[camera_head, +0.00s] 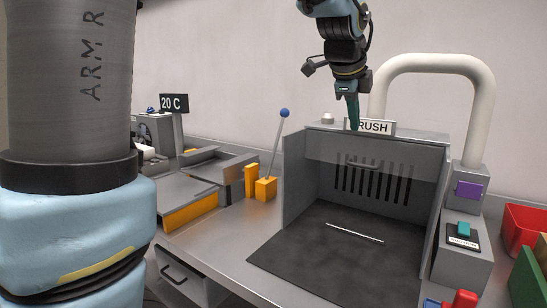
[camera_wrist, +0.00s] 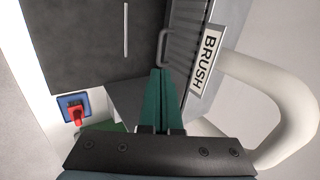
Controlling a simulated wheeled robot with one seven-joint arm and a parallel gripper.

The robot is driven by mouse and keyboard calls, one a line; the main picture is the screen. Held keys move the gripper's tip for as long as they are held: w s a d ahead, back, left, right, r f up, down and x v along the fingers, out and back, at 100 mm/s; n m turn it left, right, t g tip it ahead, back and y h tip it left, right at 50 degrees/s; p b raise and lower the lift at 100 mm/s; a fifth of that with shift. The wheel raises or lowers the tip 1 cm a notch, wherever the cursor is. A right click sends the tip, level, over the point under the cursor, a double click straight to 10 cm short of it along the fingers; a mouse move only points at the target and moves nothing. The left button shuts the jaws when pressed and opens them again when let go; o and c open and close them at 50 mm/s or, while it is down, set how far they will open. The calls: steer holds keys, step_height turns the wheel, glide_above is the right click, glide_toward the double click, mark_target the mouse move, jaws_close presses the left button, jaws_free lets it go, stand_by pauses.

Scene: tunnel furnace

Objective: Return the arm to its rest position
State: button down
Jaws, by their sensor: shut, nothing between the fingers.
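My gripper (camera_head: 353,112) hangs from my arm at the top of the head view, pointing down in front of the BRUSH sign (camera_head: 377,127) at the top of the grey brush booth. Its green fingers are together and hold nothing. In the wrist view my gripper (camera_wrist: 160,72) also shows shut, its tips by a grey handle (camera_wrist: 162,48). I cannot tell whether they touch the handle. The near part of my arm fills the left of the head view.
The open-fronted booth (camera_head: 294,180) has a dark mat (camera_head: 300,265) with a thin pale rod (camera_head: 340,232) on it. A thick white pipe (camera_head: 485,100) rises at its right. A lever with a blue knob (camera_head: 285,113) stands left. Red and green bins (camera_head: 525,225) stand far right.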

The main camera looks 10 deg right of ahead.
steer(key=w+a+f+n+g+y, duration=0.1)
steer(key=a+f+n+y, duration=0.1)
steer(key=a+f+n, duration=0.7)
steer(key=w+a+f+n+y, duration=0.1)
steer(key=a+f+n, duration=0.4)
steer(key=a, duration=0.7)
steer(key=s+a+f+n+g, duration=0.1)
steer(key=s+a+f+n, duration=0.3)
steer(key=a+f+n, duration=0.1)
steer(key=s+a+f+n+g+y, duration=0.1)
steer(key=s+a+f+n, duration=0.4)
steer(key=a, duration=0.3)
steer(key=shift+s+a+f+n+g, duration=0.25)
steer(key=shift+s+n+g, duration=0.05)
steer(key=shift+n, duration=0.3)
steer(key=c, duration=1.6)
jaws_free()
